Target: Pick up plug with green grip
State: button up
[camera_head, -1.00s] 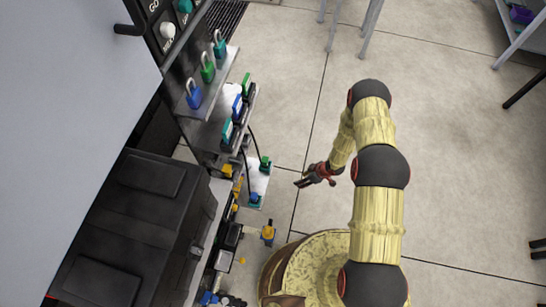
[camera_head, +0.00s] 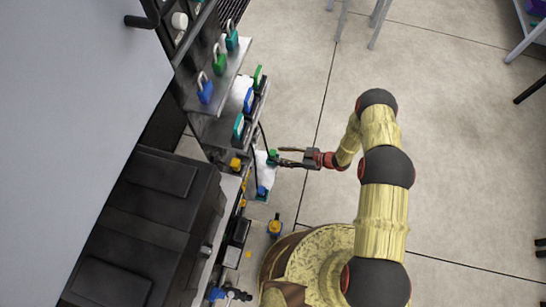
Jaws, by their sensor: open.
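The plug with the green grip (camera_head: 272,155) stands at the far end of a small white plate, with a black cable running up from it to the left. My gripper (camera_head: 281,156) is open and points left. Its fingertips are at the green grip in the picture. I cannot tell whether they touch it or pass above it. A second plug with a blue grip (camera_head: 262,191) stands at the near end of the same white plate (camera_head: 265,174), also with a black cable.
A shelf with blue, green and teal padlocks (camera_head: 219,58) rises to the left. Below it are upright blue and green-edged units (camera_head: 248,101). A large black case (camera_head: 150,215) and yellow-topped fittings (camera_head: 275,225) lie nearer. Open floor is on the right.

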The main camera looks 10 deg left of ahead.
aim_at(273, 154)
jog(key=b+x, duration=0.1)
jog(key=x, duration=0.3)
jog(key=shift+w+a+r, duration=0.1)
jog(key=shift+w+a, duration=0.05)
jog(key=shift+a, duration=0.2)
jog(key=shift+c, duration=0.4)
grip_shut()
